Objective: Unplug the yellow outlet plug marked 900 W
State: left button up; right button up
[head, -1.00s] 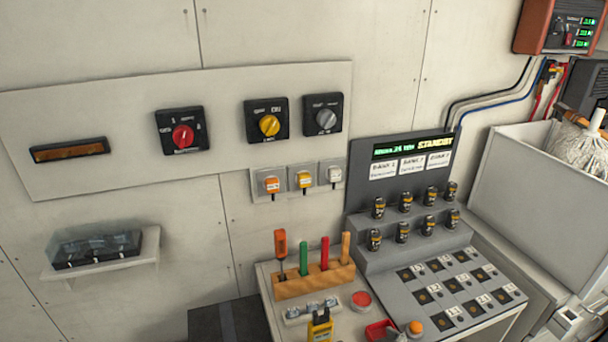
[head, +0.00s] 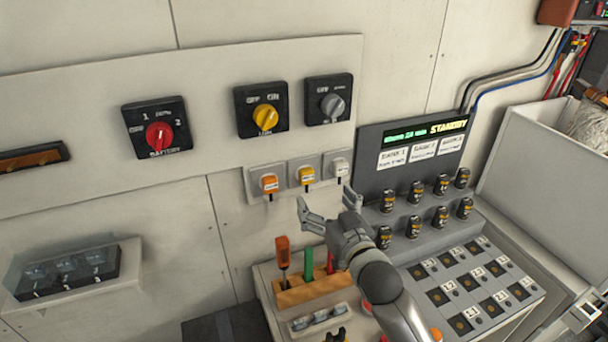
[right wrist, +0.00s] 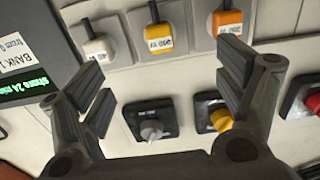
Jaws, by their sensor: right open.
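The yellow plug (head: 307,177) sits in the middle socket of three on the wall, under the switch panel. It also shows in the right wrist view (right wrist: 158,38), where its label is upside down and too small to read surely. An orange plug (head: 269,184) sits in the socket to its left and a white plug (head: 341,167) in the one to its right. My right gripper (head: 326,206) is open and empty, just below the yellow and white plugs in the picture. In the right wrist view, its spread fingers (right wrist: 170,85) touch no plug. My left gripper is out of view.
Above the sockets are red (head: 159,136), yellow (head: 264,118) and grey (head: 333,106) rotary switches. Below stands a wooden rack (head: 302,293) with upright tools.

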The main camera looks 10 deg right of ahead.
aim_at(308, 179)
jog(key=w, duration=0.1)
jog(key=w+b, duration=0.1)
jog(key=w, duration=0.1)
jog(key=w+a+b, duration=0.1)
jog(key=w, duration=0.1)
jog(key=shift+f, duration=0.25)
jog(key=w, duration=0.3)
jog(key=shift+a+r+b, duration=0.1)
jog(key=shift+a+b, duration=0.2)
jog(key=shift+b, duration=0.05)
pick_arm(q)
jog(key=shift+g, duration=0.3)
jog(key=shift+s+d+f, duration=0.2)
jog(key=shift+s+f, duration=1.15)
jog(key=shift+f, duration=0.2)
pick_arm(e)
jog(key=shift+w+a, duration=0.1)
jog(key=shift+w, duration=0.4)
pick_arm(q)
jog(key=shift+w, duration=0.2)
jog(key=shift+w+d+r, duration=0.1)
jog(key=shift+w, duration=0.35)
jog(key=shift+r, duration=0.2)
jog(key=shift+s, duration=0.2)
